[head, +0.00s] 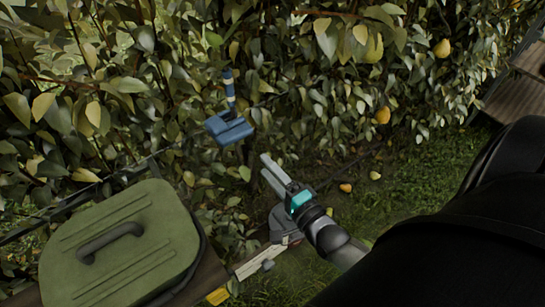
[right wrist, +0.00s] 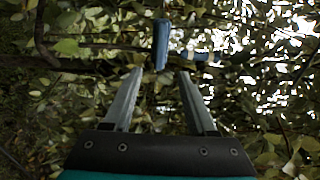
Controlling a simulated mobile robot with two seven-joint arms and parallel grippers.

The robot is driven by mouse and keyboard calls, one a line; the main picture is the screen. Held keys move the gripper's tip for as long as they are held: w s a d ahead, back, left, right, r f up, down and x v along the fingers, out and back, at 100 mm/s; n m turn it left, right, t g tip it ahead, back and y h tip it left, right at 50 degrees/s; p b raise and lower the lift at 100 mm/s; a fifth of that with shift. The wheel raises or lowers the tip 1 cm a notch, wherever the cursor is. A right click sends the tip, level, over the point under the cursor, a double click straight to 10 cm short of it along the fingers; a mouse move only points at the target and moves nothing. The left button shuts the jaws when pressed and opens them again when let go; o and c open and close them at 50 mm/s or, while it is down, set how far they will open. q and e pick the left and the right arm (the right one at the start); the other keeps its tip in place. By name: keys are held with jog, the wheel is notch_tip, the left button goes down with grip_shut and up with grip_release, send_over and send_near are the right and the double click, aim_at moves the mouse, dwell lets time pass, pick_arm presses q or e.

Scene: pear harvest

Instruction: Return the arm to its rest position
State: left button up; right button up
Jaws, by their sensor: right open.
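My right gripper (head: 264,163) is in the middle of the head view, its arm coming in from the right. Its two fingers are apart and point up and left toward the hedge. In the right wrist view the gripper (right wrist: 160,73) is open, with nothing between its fingers. A blue object with a banded upright stem (head: 230,128) stands in front of the leaves, just beyond the fingertips in the picture. A blue part (right wrist: 161,42) shows ahead of the fingertips in the wrist view; I cannot tell whether it touches them. My left gripper is not in view.
A green lidded box (head: 130,245) with a dark handle fills the lower left. Pears hang in the hedge at the right (head: 442,48) (head: 382,115). Pears lie on the grass (head: 346,187) (head: 374,175). Wooden boards (head: 515,95) stand at the right edge. Dense leaves fill the back.

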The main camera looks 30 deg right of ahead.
jog(key=shift+s, duration=0.55)
